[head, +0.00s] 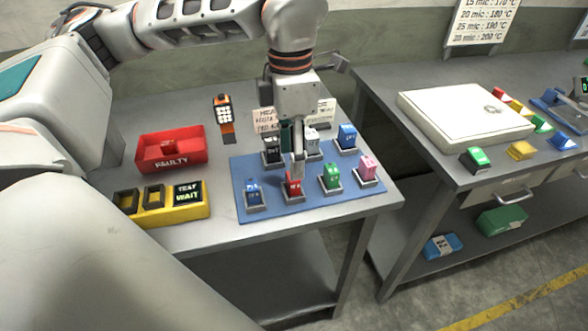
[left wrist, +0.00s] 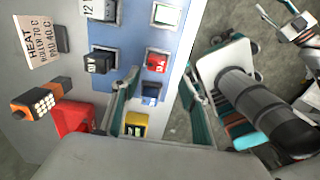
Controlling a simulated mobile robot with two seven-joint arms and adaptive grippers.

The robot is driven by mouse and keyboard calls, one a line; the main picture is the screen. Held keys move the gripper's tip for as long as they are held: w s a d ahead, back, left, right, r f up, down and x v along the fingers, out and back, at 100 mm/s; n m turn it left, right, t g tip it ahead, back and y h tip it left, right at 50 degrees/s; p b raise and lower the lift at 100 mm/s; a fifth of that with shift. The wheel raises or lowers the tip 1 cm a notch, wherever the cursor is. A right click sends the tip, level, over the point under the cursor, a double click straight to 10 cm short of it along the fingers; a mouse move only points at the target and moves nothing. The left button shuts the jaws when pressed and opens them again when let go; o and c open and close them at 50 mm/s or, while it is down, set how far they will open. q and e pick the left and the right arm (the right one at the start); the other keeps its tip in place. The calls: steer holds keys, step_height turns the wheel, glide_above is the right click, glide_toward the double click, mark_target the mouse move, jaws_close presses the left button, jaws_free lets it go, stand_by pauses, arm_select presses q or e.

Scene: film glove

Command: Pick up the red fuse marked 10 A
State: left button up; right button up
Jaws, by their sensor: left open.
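The red fuse (head: 293,186) sits upright in a holder in the front row of the blue mat (head: 240,178). It also shows in the left wrist view (left wrist: 157,62), beyond the fingertips; its marking is too small to read surely. A gripper-like part of mine, perhaps the right gripper, shows at the upper right edge of the left wrist view.
A blue fuse (head: 253,193) and a green fuse (head: 330,176) flank the red one; a pink fuse (head: 367,167) stands further right. Black, white and blue fuses stand behind. A red FAULTY tray (head: 172,157) and yellow tester (head: 187,211) are left of the mat.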

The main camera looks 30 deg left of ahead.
mark_target(293, 186)
arm_select(q)
steer(key=shift+w+a+f, duration=0.1)
steer(key=shift+a+f, duration=0.05)
steer(key=shift+a, duration=0.05)
step_height(293, 186, down, 2)
steer(key=shift+d+f, duration=0.1)
steer(key=shift+f, duration=0.05)
steer(key=f, duration=0.5)
steer(key=shift+w, duration=0.25)
steer(key=c, duration=1.2)
